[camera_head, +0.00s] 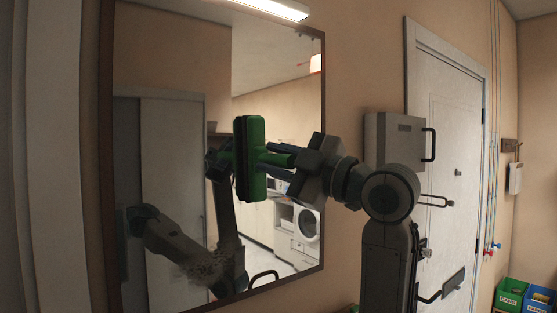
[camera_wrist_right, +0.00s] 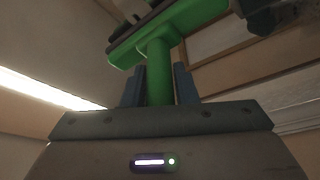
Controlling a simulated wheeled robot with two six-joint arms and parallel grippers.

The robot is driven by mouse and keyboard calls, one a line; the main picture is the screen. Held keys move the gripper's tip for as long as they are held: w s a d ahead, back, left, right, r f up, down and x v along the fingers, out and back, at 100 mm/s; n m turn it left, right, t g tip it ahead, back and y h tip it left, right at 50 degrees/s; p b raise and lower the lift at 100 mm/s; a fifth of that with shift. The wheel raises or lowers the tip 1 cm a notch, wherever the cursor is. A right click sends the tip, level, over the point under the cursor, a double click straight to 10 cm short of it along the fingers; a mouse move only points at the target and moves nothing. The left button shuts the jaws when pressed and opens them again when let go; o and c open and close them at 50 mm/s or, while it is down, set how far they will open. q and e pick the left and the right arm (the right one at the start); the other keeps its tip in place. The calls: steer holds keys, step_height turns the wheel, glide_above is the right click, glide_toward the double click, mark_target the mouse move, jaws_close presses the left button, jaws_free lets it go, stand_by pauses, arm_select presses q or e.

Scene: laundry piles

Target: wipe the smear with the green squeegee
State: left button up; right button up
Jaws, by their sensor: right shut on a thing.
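The green squeegee (camera_head: 250,158) is in front of the mirror (camera_head: 170,60), its long head upright and facing the glass. A dark reflection shows beside it, and I cannot tell whether it touches. My right gripper (camera_head: 284,162) comes from the right, shut on the squeegee's handle. In the right wrist view the green squeegee (camera_wrist_right: 160,60) stands out between the blue fingers of the gripper (camera_wrist_right: 159,85). A speckled greyish smear (camera_head: 204,267) is low on the mirror, below and left of the squeegee. My left gripper is not in view.
The dark mirror frame (camera_head: 324,225) edges the glass. A grey wall box (camera_head: 392,137) and a pale door (camera_head: 447,150) are to the right. Green (camera_head: 510,293) and blue (camera_head: 540,299) bins stand at the lower right. The washer seen in the glass is a reflection.

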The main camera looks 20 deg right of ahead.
steer(key=shift+w+a, duration=0.15)
steer(key=shift+w, duration=0.25)
